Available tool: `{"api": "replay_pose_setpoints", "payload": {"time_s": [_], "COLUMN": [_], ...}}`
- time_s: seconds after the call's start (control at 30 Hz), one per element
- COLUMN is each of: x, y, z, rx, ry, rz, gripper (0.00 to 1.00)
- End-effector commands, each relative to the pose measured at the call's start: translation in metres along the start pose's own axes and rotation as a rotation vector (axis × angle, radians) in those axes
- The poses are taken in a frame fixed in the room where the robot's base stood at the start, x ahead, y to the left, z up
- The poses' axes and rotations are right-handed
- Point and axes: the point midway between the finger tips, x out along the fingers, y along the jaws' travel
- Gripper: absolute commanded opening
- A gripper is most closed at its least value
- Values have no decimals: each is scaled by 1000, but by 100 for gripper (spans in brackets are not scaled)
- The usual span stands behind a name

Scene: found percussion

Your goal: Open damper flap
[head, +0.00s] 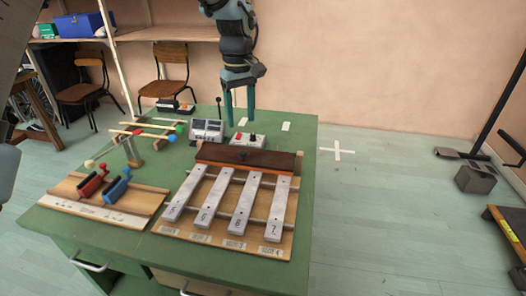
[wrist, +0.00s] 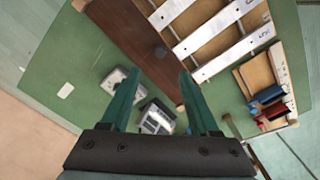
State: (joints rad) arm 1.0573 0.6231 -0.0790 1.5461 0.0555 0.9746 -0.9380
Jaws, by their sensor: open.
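The damper flap (head: 250,157) is a dark brown board across the back end of a bar instrument, with an orange strip along its front edge and a small dark knob on top. It looks lowered, over the far ends of the metal bars (head: 205,197). The flap also shows in the wrist view (wrist: 135,35), running diagonally beyond my fingers. My gripper (head: 239,120) is open and empty, pointing down above the back of the table, behind the flap in the head view. In the wrist view my fingers (wrist: 158,75) are apart with nothing between them.
Control boxes (head: 207,130) with switches stand on the green table (head: 135,230) behind the flap. Mallets (head: 148,132) on a stand lie at left. A wooden board (head: 105,195) carries red and blue sliding blocks. The table's back right corner is mostly clear.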

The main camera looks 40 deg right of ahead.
Motion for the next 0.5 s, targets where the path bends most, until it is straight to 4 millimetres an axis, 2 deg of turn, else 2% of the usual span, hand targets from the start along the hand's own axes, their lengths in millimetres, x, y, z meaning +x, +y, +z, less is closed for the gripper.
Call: {"api": "replay_pose_setpoints", "payload": {"time_s": [0.17,0.5], "x": [18,80], "y": [0,-1], "z": [1,1], "rx": [-1,0], "ry": [-3,-3], "rz": [-3,-3], "gripper": [62,62]}}
